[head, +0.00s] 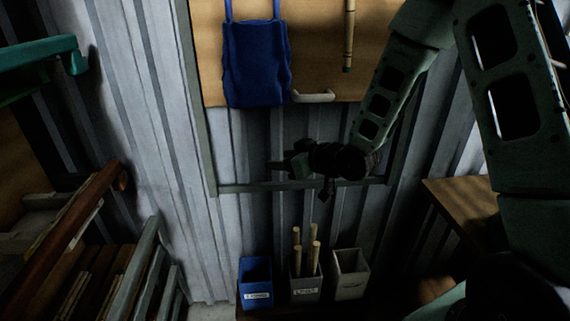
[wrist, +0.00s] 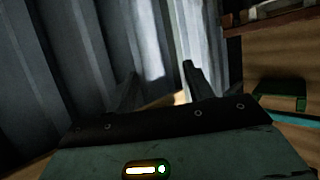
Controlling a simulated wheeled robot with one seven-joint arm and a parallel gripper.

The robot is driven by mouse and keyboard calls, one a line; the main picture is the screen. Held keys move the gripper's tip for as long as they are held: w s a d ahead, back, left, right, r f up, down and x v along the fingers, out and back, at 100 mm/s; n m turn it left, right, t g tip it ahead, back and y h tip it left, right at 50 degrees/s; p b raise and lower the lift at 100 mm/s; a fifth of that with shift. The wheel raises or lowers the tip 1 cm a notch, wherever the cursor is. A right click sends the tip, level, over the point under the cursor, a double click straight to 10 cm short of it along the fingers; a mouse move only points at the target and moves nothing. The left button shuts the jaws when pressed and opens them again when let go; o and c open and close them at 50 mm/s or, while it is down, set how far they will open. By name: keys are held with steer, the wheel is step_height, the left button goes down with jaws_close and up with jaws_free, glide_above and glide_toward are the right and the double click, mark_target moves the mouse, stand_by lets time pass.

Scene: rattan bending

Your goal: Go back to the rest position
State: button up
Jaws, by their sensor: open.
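My gripper (head: 292,160) is dark and hangs at the end of my green arm, in front of the corrugated metal wall and below the wooden board. In the wrist view my gripper (wrist: 158,85) shows two fingers standing apart, with nothing between them. Beyond the fingers are the grey corrugated wall and a bright patch of light. No held object shows in either view.
A blue apron (head: 256,62) hangs on the wooden board (head: 320,45). Below stand a blue bin (head: 255,284), a grey bin (head: 305,289) with several sticks, and another grey bin (head: 350,274). A wooden table (head: 458,207) is at right, a rack (head: 150,270) at left.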

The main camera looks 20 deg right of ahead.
stand_by(0.5)
steer(key=s+a+g+h, duration=0.1)
steer(key=s+a+g, duration=0.2)
steer(key=s+a, duration=0.25)
steer(key=s+a+r+g+h, duration=0.1)
steer(key=s+a+g, duration=0.1)
steer(key=s, duration=0.7)
steer(key=s+a+r+n+g+h, duration=0.1)
steer(key=s+g, duration=0.3)
steer(key=s, duration=0.6)
steer(key=s+a+r+n+g+h, duration=0.1)
steer(key=s+a+r+g+h, duration=0.1)
steer(key=s, duration=0.7)
steer(key=shift+s+a+r+g, duration=0.15)
steer(key=shift+s+a+g, duration=0.1)
steer(key=shift+a+g, duration=0.2)
